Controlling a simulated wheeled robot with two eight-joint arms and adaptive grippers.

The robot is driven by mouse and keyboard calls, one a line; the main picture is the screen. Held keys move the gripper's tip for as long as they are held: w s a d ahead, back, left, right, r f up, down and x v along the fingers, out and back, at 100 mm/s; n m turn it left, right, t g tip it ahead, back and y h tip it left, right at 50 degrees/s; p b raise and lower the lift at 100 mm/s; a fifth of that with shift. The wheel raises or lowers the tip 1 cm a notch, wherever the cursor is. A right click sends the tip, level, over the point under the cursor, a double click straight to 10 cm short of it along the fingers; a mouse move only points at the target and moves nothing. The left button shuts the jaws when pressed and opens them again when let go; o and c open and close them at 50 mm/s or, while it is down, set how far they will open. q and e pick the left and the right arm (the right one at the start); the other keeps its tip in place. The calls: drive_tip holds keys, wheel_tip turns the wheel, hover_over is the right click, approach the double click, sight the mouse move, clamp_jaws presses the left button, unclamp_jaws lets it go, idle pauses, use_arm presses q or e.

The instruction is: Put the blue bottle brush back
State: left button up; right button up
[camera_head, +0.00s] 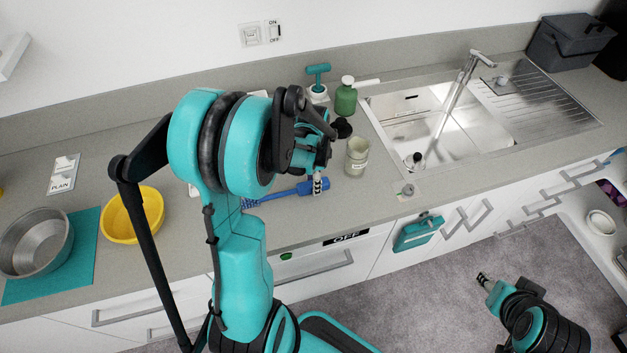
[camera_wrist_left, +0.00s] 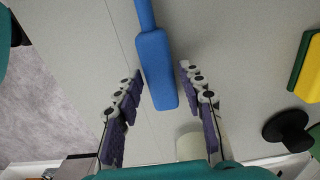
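The blue bottle brush (camera_head: 287,193) lies on the grey counter, its handle end pointing right and its bristles partly hidden behind my left arm. In the left wrist view the blue handle (camera_wrist_left: 157,68) lies between the two fingers of my left gripper (camera_wrist_left: 158,92). The gripper is open, with a gap on both sides of the handle. In the head view my left gripper (camera_head: 319,183) is over the handle end. A pale glass jar (camera_head: 357,160) stands just right of it, empty as far as I can see. My right gripper (camera_head: 484,279) is low over the floor, away from the counter.
A green soap dispenser (camera_head: 346,100) and a teal-handled tool (camera_head: 318,76) stand behind. The sink (camera_head: 420,122) is to the right. A yellow bowl (camera_head: 132,216) and a metal bowl (camera_head: 36,246) on a teal mat (camera_head: 84,262) are at left. A black knob-like item (camera_wrist_left: 287,130) lies near the gripper.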

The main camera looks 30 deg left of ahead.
use_arm(q)
drive_tip(key=shift+r, duration=0.1)
wheel_tip(320, 180, up, 12)
idle(0.6)
idle(0.4)
drive_tip(key=s+d+f+n+t+b, duration=0.1)
drive_tip(key=s+d+n+t+b, duration=0.1)
drive_tip(key=d, duration=0.5)
drive_tip(key=s+d+f+n+t+b, duration=0.1)
drive_tip(key=s+d+n+t+b, duration=0.1)
drive_tip(key=s+d+n+t, duration=0.3)
drive_tip(key=shift+s+d+n, duration=0.4)
drive_tip(key=shift+s+d, duration=0.35)
drive_tip(key=shift+d, duration=0.35)
drive_tip(key=shift+f, duration=0.15)
